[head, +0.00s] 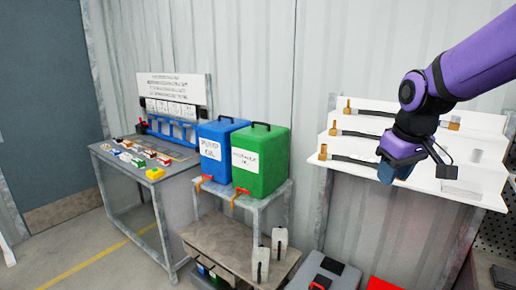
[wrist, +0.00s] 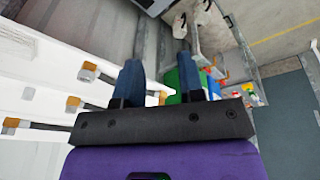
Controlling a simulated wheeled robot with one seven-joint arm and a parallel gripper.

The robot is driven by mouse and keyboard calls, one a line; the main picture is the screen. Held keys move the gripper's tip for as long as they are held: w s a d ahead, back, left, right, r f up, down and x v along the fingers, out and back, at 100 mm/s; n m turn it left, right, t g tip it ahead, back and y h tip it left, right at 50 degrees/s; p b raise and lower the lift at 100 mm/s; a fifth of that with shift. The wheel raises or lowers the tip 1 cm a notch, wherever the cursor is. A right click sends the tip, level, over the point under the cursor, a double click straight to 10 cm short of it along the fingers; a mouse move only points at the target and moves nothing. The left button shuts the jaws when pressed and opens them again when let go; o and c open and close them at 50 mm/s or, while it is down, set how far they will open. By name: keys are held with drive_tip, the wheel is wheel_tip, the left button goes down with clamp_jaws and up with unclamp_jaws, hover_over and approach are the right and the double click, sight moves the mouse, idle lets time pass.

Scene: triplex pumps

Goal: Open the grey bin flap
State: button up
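A grey box (head: 325,271) with a dark handle on top stands low at the bottom edge of the head view, partly cut off. It looks like the grey bin, but I cannot tell the flap's outline or whether it is shut. My gripper (head: 386,174) is above and to the right of it, in front of the white wall rack, well apart from the box. In the wrist view my gripper's two blue fingers (wrist: 159,82) stand apart with nothing between them. Part of a grey box (wrist: 152,5) shows at the top edge of that view.
A white rack (head: 345,158) with several hoses is close behind my gripper. Blue (head: 217,150) and green (head: 262,160) canisters stand on a metal stand left of it. A red object (head: 383,284) sits right of the grey box. A workbench (head: 130,170) is at the left.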

drive_tip(key=s+r+m+t, duration=0.1)
drive_tip(key=s+r+m, duration=0.1)
drive_tip(key=s, duration=0.8)
drive_tip(key=s+d+r+m+t, duration=0.1)
drive_tip(key=s+r, duration=0.1)
drive_tip(key=s, duration=0.7)
drive_tip(key=shift+s+d+m, duration=0.25)
drive_tip(key=shift+s+m, duration=0.15)
drive_tip(key=shift+w, duration=0.1)
